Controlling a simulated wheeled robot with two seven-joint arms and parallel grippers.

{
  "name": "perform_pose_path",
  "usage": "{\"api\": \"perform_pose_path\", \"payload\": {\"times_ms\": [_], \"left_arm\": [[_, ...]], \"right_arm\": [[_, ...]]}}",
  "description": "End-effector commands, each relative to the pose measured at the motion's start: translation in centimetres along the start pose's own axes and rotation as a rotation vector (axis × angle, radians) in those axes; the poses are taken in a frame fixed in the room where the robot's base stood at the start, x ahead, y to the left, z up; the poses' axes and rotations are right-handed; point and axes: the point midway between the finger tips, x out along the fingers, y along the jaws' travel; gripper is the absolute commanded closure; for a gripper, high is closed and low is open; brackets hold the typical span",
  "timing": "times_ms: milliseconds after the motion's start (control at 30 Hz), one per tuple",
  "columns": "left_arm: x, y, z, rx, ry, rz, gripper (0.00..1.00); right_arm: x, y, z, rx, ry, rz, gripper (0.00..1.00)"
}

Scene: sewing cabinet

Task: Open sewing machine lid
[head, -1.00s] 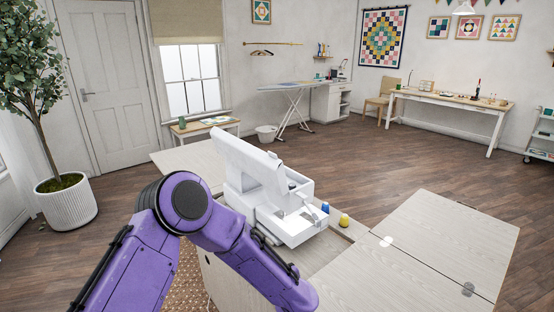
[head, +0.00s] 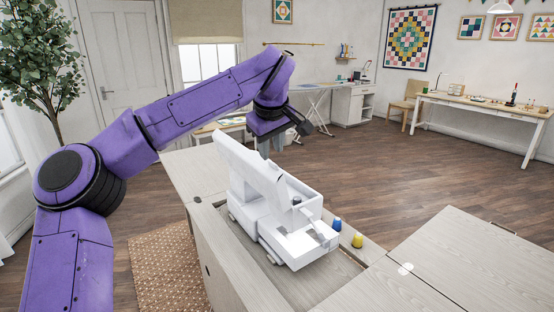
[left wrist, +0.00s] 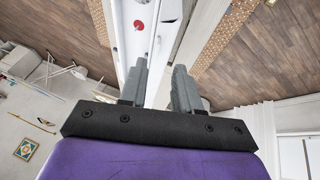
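The white sewing machine (head: 285,222) sits in the cabinet's recess. Its long, slanted white top part (head: 245,165) runs along the back left, and I cannot tell for sure whether this is the lid. My left gripper (head: 270,146) points down at the far side of the machine, near that top part. In the left wrist view, its two grey fingers (left wrist: 164,85) are apart with nothing between them. The white machine (left wrist: 138,45), with a red round mark, shows beyond the fingertips. Whether they touch it is unclear. My right gripper is not in view.
The pale wooden cabinet (head: 222,262) surrounds the machine, with an unfolded leaf (head: 470,255) at right. A blue spool (head: 336,225) and a yellow spool (head: 357,241) stand at the machine's right. An ironing board (head: 312,88) stands farther back.

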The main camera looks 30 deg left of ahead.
Motion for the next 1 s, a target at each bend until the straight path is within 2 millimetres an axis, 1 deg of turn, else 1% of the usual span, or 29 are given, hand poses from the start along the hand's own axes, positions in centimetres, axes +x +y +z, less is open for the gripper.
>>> {"api": "perform_pose_path", "payload": {"times_ms": [33,100,200,300,533,567,600,633,667,1000], "left_arm": [[1.5,0.3,0.0,0.001,-0.004,-0.007,0.68],[3.2,0.8,-0.1,0.002,-0.005,-0.011,0.68],[4.9,1.2,-0.2,0.004,-0.005,-0.016,0.68],[5.7,1.4,-0.2,0.004,-0.005,-0.017,0.68],[5.9,1.4,-0.2,0.004,-0.004,-0.018,0.68],[5.9,1.4,-0.2,0.004,-0.004,-0.018,0.75],[5.9,1.4,-0.2,0.004,-0.004,-0.018,0.88],[5.9,1.4,-0.2,0.004,-0.004,-0.018,0.97],[5.9,1.4,-0.2,0.004,-0.004,-0.018,1.0],[6.0,1.4,-0.1,0.005,-0.006,-0.021,1.0]], "right_arm": [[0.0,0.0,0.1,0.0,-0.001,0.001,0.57],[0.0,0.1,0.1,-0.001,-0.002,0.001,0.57],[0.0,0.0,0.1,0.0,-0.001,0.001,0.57],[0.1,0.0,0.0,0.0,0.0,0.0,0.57],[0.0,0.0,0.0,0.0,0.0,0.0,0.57],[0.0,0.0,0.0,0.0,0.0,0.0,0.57],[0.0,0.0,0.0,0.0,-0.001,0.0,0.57],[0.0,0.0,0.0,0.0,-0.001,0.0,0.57],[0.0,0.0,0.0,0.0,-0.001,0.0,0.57],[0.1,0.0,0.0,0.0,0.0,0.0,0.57]]}}
